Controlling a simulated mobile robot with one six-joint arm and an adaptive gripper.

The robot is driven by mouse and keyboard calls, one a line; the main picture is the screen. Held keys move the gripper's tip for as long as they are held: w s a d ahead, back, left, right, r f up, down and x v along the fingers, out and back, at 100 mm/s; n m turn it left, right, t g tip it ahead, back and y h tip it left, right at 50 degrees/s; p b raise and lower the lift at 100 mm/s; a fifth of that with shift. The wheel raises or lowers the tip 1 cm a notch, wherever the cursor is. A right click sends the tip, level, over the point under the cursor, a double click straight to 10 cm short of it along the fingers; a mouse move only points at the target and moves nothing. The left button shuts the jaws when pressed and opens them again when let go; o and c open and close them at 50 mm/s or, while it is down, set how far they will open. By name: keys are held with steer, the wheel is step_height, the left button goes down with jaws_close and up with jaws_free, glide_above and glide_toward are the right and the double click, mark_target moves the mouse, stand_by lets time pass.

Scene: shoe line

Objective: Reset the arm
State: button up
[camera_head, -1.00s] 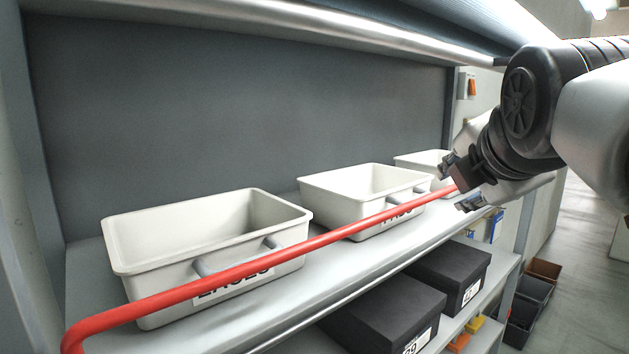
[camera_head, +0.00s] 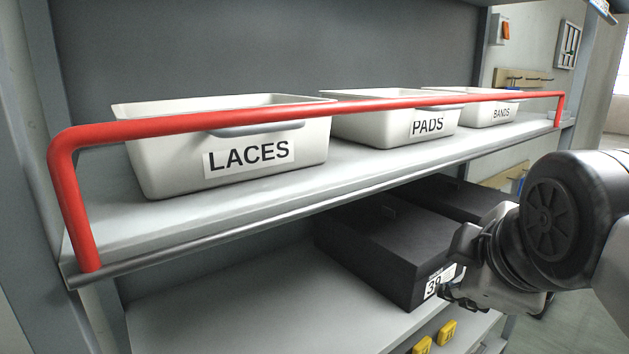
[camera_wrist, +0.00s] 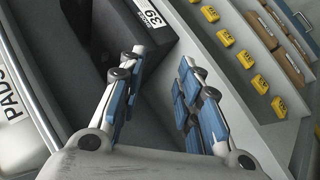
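My gripper (camera_head: 470,290) is at the right in the head view, in front of the lower shelf and below the red rail. In the wrist view my gripper (camera_wrist: 160,75) shows its two blue-padded fingers spread apart with nothing between them. The black box labelled 39 (camera_head: 385,245) lies on the lower shelf just behind the gripper in the head view. The same black box (camera_wrist: 118,30) shows beyond the fingers in the wrist view.
White bins labelled LACES (camera_head: 150,150), PADS (camera_head: 375,128) and BANDS (camera_head: 480,112) stand on the upper shelf behind a red rail (camera_head: 65,185). Small yellow blocks (camera_head: 447,332) sit lower down. The lower shelf left of the box (camera_head: 240,305) is clear.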

steer(key=s+a+f+m+g+b, duration=0.1)
steer(key=s+f+m+b, duration=0.3)
steer(key=f, duration=0.7)
steer(key=s+a+f+m+g+y+b, duration=0.1)
steer(key=s+f+m+b, duration=0.3)
steer(key=f, duration=0.7)
steer(key=s+a+f+m+g+b, duration=0.2)
steer(key=s+a+f+m+b, duration=0.1)
steer(key=f, duration=0.8)
steer(key=shift+s+f+m+y+b, duration=0.4)
steer(key=shift+s+m+b, duration=0.2)
steer(key=shift+s+b, duration=0.5)
